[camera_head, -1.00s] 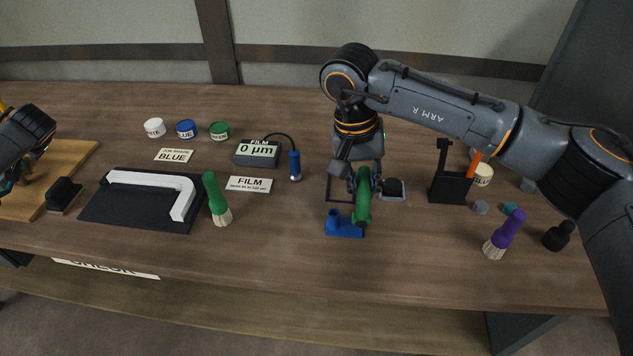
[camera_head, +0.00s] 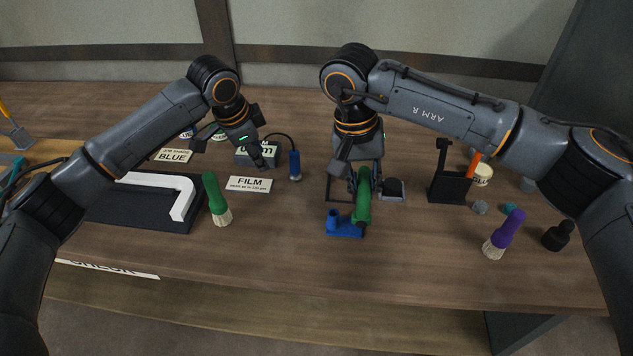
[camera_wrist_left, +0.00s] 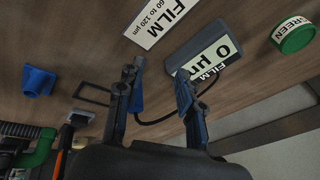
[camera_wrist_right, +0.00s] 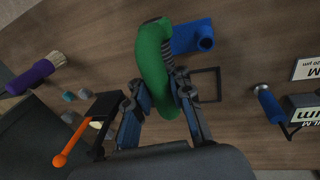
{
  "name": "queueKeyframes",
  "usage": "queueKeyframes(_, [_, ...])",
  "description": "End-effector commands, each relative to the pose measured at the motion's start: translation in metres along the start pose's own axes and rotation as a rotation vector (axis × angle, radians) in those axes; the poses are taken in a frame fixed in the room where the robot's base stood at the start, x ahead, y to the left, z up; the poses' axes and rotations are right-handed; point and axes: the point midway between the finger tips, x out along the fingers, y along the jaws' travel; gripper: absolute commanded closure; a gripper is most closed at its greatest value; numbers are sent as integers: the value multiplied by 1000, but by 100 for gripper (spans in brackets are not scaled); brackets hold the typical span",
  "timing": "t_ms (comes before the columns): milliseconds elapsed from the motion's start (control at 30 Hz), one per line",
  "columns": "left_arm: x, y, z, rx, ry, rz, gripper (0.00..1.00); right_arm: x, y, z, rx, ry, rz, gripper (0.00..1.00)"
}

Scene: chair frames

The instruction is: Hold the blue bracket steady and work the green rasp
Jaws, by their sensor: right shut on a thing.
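The blue bracket (camera_head: 343,229) lies on the table in front of my right gripper, with a short upright stub at its left end. It also shows in the left wrist view (camera_wrist_left: 38,82) and the right wrist view (camera_wrist_right: 193,37). My right gripper (camera_head: 358,182) is shut on the green rasp (camera_head: 363,203), beside the bracket. In the right wrist view the rasp's curved green body (camera_wrist_right: 150,68) overlaps the bracket's edge; I cannot tell whether they touch. My left gripper (camera_head: 236,152) is open and empty above the film gauge, left of the bracket; its spread fingers show in its wrist view (camera_wrist_left: 160,92).
A black stand (camera_head: 451,185) and a purple brush (camera_head: 505,233) are to the right. A green brush (camera_head: 216,199), a FILM card (camera_head: 249,185) and a white bent part on a black mat (camera_head: 105,208) are to the left. Table between green brush and bracket is clear.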

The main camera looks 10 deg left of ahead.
Motion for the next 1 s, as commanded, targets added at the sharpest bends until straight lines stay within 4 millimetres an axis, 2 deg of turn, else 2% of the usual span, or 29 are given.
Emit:
queueKeyframes(33, [-4,24,-20,58,26,53,63,0,0,0,0,0,0,100])
queueKeyframes(200, [-22,92,-64,234,91,213,63,0,0,0,0,0,0,100])
queueKeyframes(300, [-31,121,-78,315,116,279,63,0,0,0,0,0,0,100])
queueKeyframes(400, [-38,140,-86,368,132,321,63,0,0,0,0,0,0,100])
queueKeyframes(533, [-40,150,-89,397,139,345,63,0,0,0,0,0,0,100])
queueKeyframes(633, [-34,154,-90,399,140,348,63,0,0,0,0,0,0,100])
queueKeyframes(1000, [11,170,-93,396,140,347,63,0,0,0,0,0,0,100])
